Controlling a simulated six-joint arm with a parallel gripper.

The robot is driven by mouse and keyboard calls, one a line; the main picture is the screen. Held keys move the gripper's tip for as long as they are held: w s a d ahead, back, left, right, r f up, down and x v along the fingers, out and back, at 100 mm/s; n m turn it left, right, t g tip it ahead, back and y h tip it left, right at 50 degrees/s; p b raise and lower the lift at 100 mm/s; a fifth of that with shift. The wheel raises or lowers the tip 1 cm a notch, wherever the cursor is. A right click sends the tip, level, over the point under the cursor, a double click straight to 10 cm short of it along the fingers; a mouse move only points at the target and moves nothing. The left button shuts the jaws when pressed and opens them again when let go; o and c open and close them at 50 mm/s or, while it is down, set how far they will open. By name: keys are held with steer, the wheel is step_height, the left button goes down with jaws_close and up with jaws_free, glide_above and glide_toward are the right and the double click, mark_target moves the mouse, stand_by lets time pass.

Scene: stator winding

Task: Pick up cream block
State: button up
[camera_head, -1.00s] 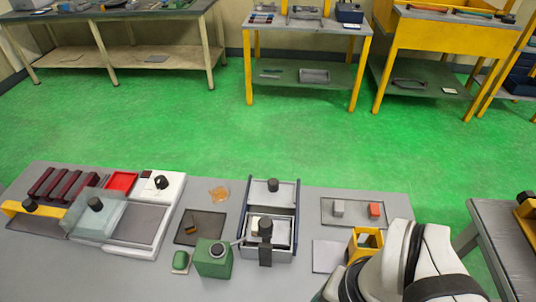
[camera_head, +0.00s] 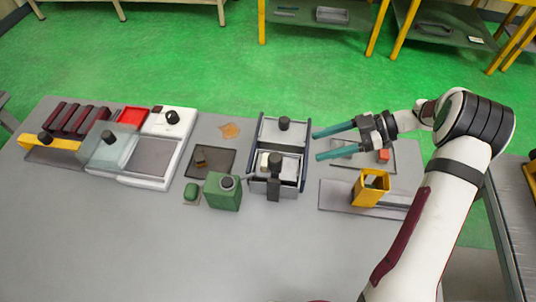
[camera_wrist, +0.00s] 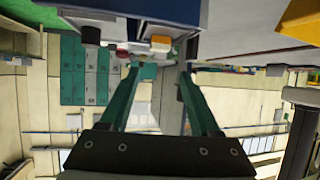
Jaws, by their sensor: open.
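A small cream block (camera_head: 264,161) sits in the grey open-topped fixture (camera_head: 289,185), left of a black knob. My gripper (camera_head: 316,146) is open, with two teal fingers pointing left, right beside the fixture's right wall. Nothing shows between the fingers. In the wrist view, the open gripper (camera_wrist: 158,72) has a small yellowish-cream piece (camera_wrist: 160,43) beyond its fingertips; I cannot tell whether it is the same block.
A tray (camera_head: 410,160) with a red-orange block (camera_head: 383,156) lies under my gripper. A yellow frame (camera_head: 371,187) stands in front of it. A green box (camera_head: 223,192) is left of the fixture. The front of the table is clear.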

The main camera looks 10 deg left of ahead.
steer(key=x, duration=1.3)
steer(key=shift+a+f, duration=0.1)
steer(key=shift+a, duration=0.2)
jaws_close()
